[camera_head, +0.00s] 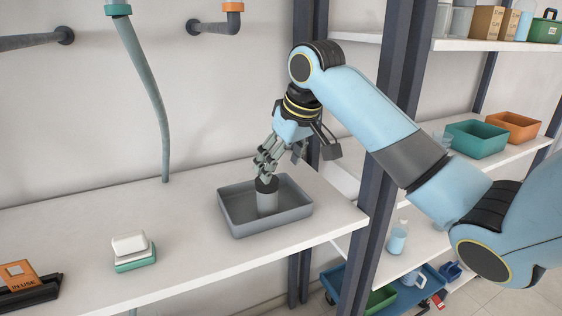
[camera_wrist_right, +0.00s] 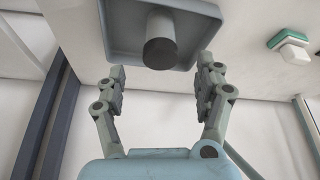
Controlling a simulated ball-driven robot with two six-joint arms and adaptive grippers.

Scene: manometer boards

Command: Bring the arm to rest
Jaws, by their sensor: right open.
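My right gripper (camera_head: 268,163) is above the grey tray (camera_head: 245,232) on the white bench, at the end of my blue right arm. In the right wrist view the fingers of the right gripper (camera_wrist_right: 160,85) are spread apart with nothing between them. A grey cylinder (camera_head: 267,203) with a dark top stands upright in the tray, just below the fingertips. The cylinder (camera_wrist_right: 160,45) and tray (camera_wrist_right: 120,35) also show beyond the fingers in the wrist view. My left gripper is not in either view.
A white and green block (camera_head: 133,258) and an orange-marked dark holder (camera_head: 30,285) lie on the bench (camera_head: 185,265) to the left. A hose (camera_head: 150,95) hangs at the back. Dark shelf posts (camera_head: 385,130) stand close by my right arm. Shelves with bins (camera_head: 477,140) are at right.

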